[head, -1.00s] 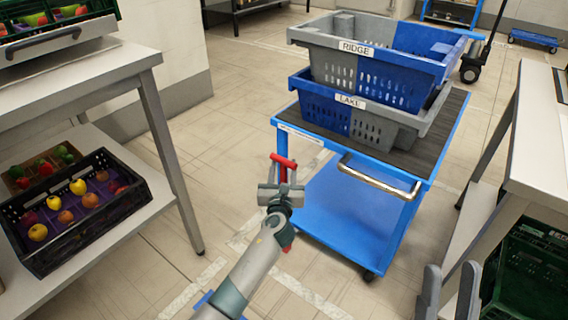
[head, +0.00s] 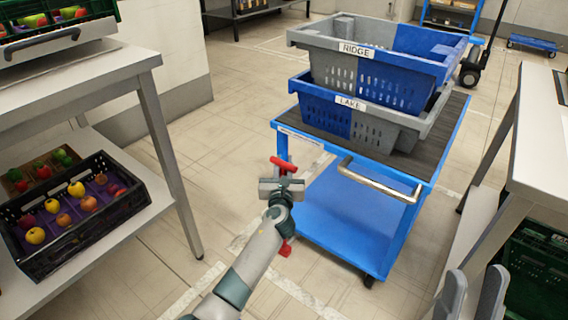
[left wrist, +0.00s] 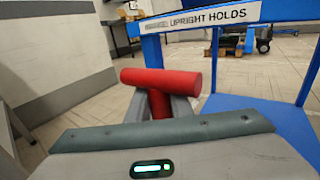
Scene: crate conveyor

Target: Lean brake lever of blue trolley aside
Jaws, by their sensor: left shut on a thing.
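The blue trolley (head: 335,208) stands in the middle of the head view with a silver push handle (head: 378,181). Its brake lever (head: 284,164) is a red T-shaped handle at the trolley's near left corner. It also shows in the left wrist view (left wrist: 160,82), close ahead, its stem between my fingers. My left gripper (head: 281,186) is shut on the lever just below the crossbar. A label (left wrist: 213,18) reading "UPRIGHT HOLDS" is on the trolley edge behind it. A red part shows below my wrist. My right gripper (head: 470,297) is open and empty at the bottom right.
A grey-blue crate marked RIDGE (head: 356,49) is stacked on one marked LAKE (head: 350,103) on the trolley deck. A shelf table (head: 75,90) with a fruit crate (head: 75,247) stands left. A white table (head: 540,135) stands right. Floor between is clear.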

